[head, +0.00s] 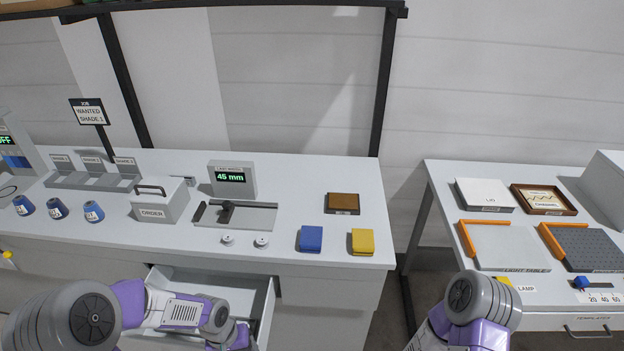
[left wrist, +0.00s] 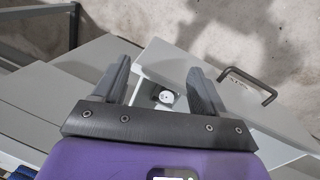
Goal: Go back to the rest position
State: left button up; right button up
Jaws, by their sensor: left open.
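My left gripper (left wrist: 162,92) is open in the left wrist view, with its two dark fingers apart and nothing held between them. It is over or near an open drawer (head: 268,306), whose grey front with a dark handle (left wrist: 250,86) shows at the right of that view. A small white round piece (left wrist: 166,97) shows between the fingers, further off. In the head view my left arm reaches across the drawer and hides much of its inside. My right arm comes in at the lower right, but its gripper is out of the picture.
A second table (head: 440,180) stands at right, across a gap.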

pick_arm(q)
jog(key=s+d+f+b, duration=0.2)
jog(key=s+f, duration=0.1)
jog(key=f, duration=0.4)
jog(key=s+d+f+h+b, duration=0.1)
jog(key=s+d+f+b, duration=0.1)
jog(key=f, duration=0.5)
jog(key=s+d+f+h+b, duration=0.1)
jog(key=s+d+f+b, duration=0.2)
jog(key=f, duration=0.4)
jog(key=shift+s+d+f+n+t, duration=0.35)
jog(key=shift+s+d, duration=0.3)
jog(key=shift+s, duration=0.45)
